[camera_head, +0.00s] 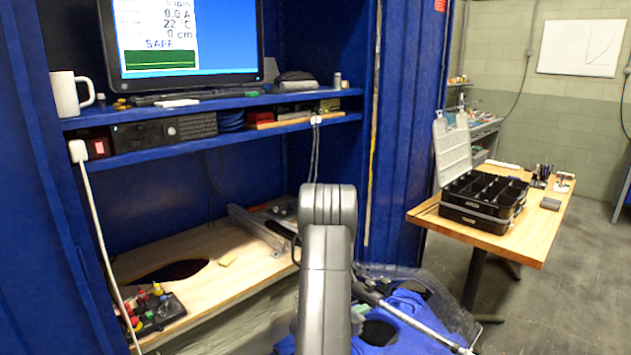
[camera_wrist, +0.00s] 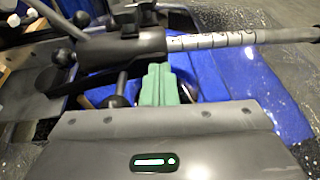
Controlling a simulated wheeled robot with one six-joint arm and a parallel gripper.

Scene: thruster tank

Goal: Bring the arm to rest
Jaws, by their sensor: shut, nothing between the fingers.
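My arm (camera_head: 326,270) rises in the lower middle of the head view, in front of the workbench. I cannot tell whether the fingers touch the bar.
A clear tub with blue contents (camera_head: 405,312) stands right of my arm. The wooden workbench (camera_head: 190,262) holds a metal rail and a coloured connector block (camera_head: 155,308). Shelves above carry a monitor (camera_head: 185,45) and mug (camera_head: 66,95). A table (camera_head: 430,219) holds an open organizer (camera_head: 485,197).

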